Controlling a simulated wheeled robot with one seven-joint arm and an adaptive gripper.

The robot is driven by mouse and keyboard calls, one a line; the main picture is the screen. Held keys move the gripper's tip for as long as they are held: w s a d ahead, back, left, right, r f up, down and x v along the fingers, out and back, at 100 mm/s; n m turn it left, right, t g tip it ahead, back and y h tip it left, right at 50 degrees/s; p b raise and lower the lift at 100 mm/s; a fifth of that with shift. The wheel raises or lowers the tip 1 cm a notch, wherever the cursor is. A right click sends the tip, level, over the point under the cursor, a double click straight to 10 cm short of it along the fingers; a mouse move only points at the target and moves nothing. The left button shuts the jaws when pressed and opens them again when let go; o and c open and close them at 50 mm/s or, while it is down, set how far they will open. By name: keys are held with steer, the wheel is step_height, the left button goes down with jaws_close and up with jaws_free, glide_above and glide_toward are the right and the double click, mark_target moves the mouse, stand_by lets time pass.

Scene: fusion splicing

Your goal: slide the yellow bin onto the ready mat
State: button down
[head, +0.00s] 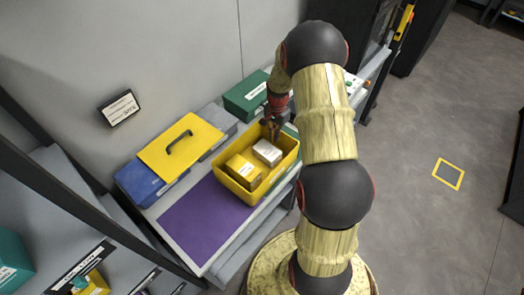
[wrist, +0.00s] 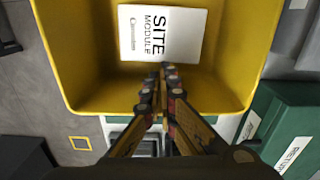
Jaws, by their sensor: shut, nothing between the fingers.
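The yellow bin (head: 229,183) stands open on the bench, holding a yellow box (head: 244,172) and a white box (head: 267,152). In the wrist view the bin (wrist: 90,95) fills the upper middle, and the white box (wrist: 162,32) reads "SITE MODULE". A purple mat (head: 200,220) lies left of the bin; the bin's left end appears to cover its edge. No label shows on the mat. My gripper (head: 272,124) is at the bin's far right end wall. In the wrist view its fingertips (wrist: 161,70) are together and empty, over the bin's near wall; contact is unclear.
The mat is otherwise bare.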

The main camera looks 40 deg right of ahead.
steer(key=w+d, duration=0.1)
steer(key=d, duration=0.2)
steer(key=w+d, duration=0.1)
steer(key=d, duration=0.5)
steer(key=shift+w+d, duration=0.15)
steer(key=shift+w, duration=0.25)
